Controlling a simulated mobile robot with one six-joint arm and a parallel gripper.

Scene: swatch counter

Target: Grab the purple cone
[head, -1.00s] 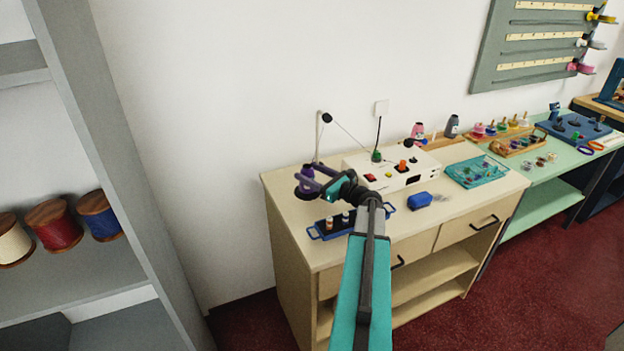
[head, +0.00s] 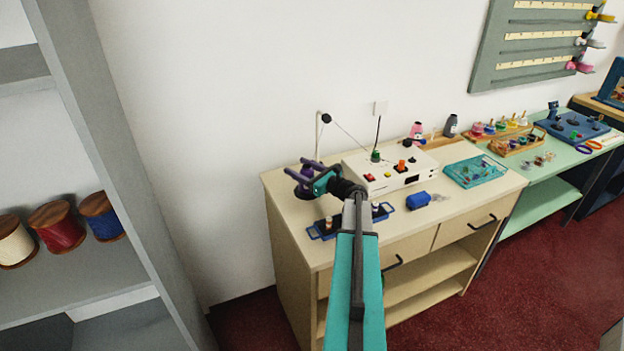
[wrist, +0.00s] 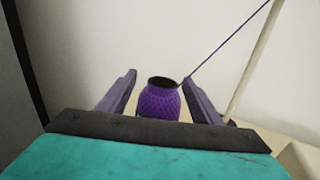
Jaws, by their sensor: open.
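The purple cone (wrist: 158,103) is wound with purple thread and has a dark open top. In the wrist view it stands between the two purple fingers of my gripper (wrist: 160,95), with a gap to the finger on its left and little visible gap on its right. My gripper is open. In the head view my gripper (head: 304,172) is over the left back part of the cream counter (head: 285,215), and the cone (head: 304,186) shows partly behind the fingers. A purple thread runs up from the cone to the right in the wrist view.
A thin pale post (head: 317,138) with a thread guide rises behind the cone. A white winder box (head: 392,172) stands to its right. A blue tray (head: 318,234) with small spools lies in front. A blue pouch (head: 418,200) and a teal tray (head: 475,171) lie further right.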

